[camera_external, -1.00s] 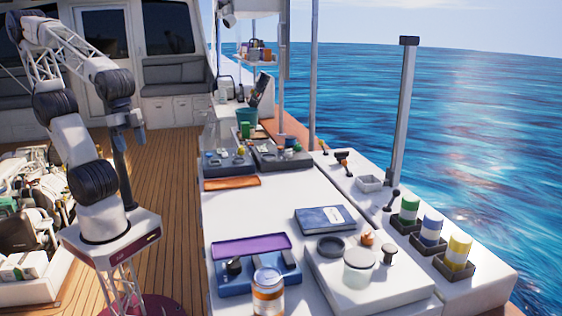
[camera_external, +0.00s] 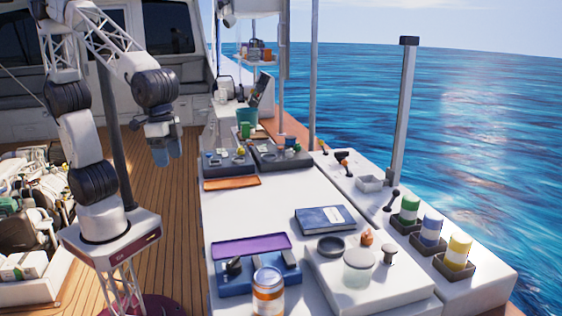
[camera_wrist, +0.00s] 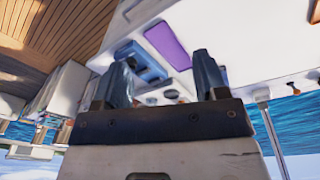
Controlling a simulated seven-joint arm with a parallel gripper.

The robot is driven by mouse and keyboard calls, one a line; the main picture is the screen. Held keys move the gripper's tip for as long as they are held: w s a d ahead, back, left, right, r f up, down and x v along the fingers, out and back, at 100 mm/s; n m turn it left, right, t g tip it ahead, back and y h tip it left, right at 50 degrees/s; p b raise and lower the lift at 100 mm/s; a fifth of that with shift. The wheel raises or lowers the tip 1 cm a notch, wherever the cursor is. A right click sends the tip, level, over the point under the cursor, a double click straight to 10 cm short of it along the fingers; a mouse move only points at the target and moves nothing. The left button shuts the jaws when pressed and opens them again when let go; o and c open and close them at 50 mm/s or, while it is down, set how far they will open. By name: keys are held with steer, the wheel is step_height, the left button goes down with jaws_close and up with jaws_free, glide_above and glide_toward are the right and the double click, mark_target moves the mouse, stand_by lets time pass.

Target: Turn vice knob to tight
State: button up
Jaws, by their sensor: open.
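My gripper (camera_external: 160,155) hangs over the deck, left of the white counter and apart from everything on it. Its two blue-grey fingers stand apart with nothing between them in the wrist view (camera_wrist: 163,78). No vice can be clearly made out. A small dark handle with an orange part (camera_external: 342,156) stands on the right-hand ledge, and a dark lever with a round knob (camera_external: 392,200) stands nearer on that ledge. I cannot tell whether either is the vice knob, nor how tight it is. Both are far to the right of my gripper.
The white counter (camera_external: 240,215) holds a blue case with a purple lid (camera_external: 250,246), a jar (camera_external: 268,292), a blue book (camera_external: 325,219) and a raised block (camera_external: 390,292). Trays of small parts (camera_external: 228,168) sit at the back. A tall post (camera_external: 403,110) rises at the right.

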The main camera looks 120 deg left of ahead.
steer(key=w+d+f+n, duration=0.1)
steer(key=w+f, duration=0.1)
steer(key=w, duration=0.4)
steer(key=w+d+f+n, duration=0.1)
steer(key=w+d+f, duration=0.15)
steer(key=w, duration=0.45)
steer(key=n+g, duration=0.1)
steer(key=n, duration=0.2)
glide_above(233, 259)
step_height(233, 259, down, 8)
steer(key=shift+w+f, duration=0.15)
steer(key=shift+f, duration=0.15)
steer(key=shift+f, duration=3.75)
steer(key=shift+c, duration=0.3)
steer(key=c, duration=0.9)
steer(key=shift+o, duration=0.2)
